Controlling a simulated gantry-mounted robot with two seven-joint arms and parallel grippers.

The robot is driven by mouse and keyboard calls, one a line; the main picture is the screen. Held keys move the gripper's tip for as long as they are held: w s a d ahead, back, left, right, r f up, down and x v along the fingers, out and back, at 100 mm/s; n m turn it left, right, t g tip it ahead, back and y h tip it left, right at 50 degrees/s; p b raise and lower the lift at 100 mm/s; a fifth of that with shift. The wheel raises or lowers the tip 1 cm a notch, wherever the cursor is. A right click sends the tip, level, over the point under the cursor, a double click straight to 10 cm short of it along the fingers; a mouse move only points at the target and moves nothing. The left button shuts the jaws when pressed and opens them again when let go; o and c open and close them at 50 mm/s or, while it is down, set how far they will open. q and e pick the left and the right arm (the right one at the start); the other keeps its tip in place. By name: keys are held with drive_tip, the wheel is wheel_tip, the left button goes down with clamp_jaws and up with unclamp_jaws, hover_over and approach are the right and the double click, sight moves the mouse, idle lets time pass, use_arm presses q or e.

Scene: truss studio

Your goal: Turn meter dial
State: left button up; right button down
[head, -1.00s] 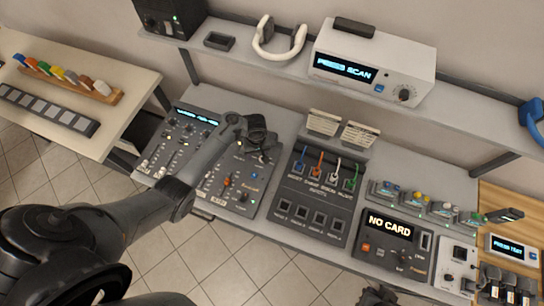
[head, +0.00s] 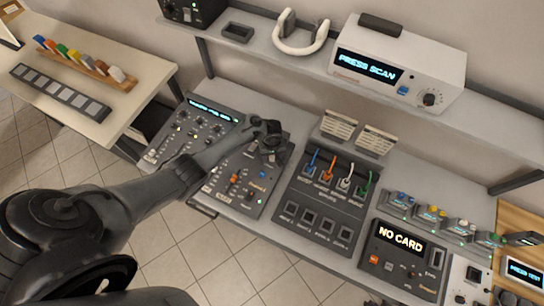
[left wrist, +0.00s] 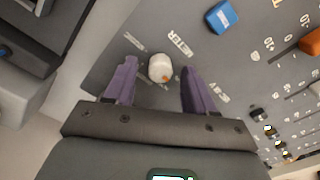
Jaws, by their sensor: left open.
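The meter dial (left wrist: 160,68) is a small round white knob with an orange mark, on a grey panel beside the printed word METER. It shows in the left wrist view between the two purple fingers of my left gripper (left wrist: 158,74). The fingers are open, one on each side of the dial, with visible gaps. I cannot tell how far the tips are above the panel. In the head view my left gripper (head: 268,142) is over the upper right part of the control panel (head: 222,190) and hides the dial. My right gripper is not clearly in view.
A blue button (left wrist: 222,16) and an orange knob (left wrist: 312,41) are near the dial. A cable panel (head: 325,205) and a NO CARD unit (head: 400,262) stand to the right. A shelf above carries a white PRESS SCAN box (head: 398,65) and headphones (head: 298,35).

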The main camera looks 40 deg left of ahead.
use_arm(q)
drive_tip(key=shift+f, duration=0.2)
clamp_jaws()
idle(0.3)
